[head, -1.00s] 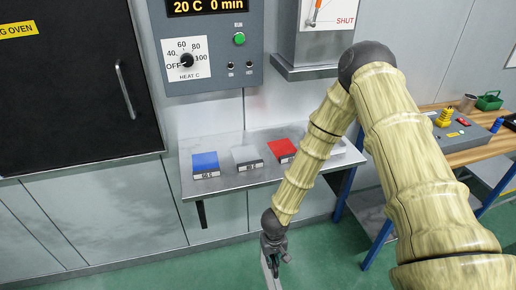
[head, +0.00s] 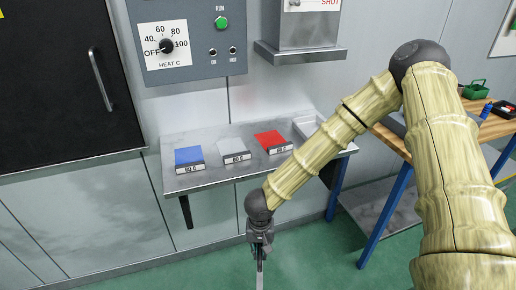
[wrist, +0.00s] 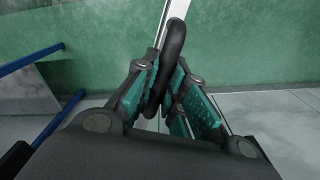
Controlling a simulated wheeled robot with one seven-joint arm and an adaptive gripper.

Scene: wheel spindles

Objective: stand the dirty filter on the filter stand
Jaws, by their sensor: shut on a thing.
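My gripper (head: 260,262) hangs low in front of the steel shelf, above the green floor. In the wrist view its teal-padded fingers (wrist: 165,95) are shut on the black loop handle (wrist: 172,60) of a thin pale panel (wrist: 178,10). The panel looks like the filter, but it is seen nearly edge-on, so I cannot tell whether it is dirty. In the head view only a thin strip of it (head: 260,282) shows below the gripper, cut off by the frame edge. I cannot make out a filter stand in either view.
The steel shelf (head: 215,180) carries blue (head: 188,156), grey (head: 235,149) and red (head: 272,141) labelled blocks and a pale tray at its right end. A dark oven door (head: 60,80) is at left. A blue-legged wooden bench (head: 480,130) stands at right. Green floor is open.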

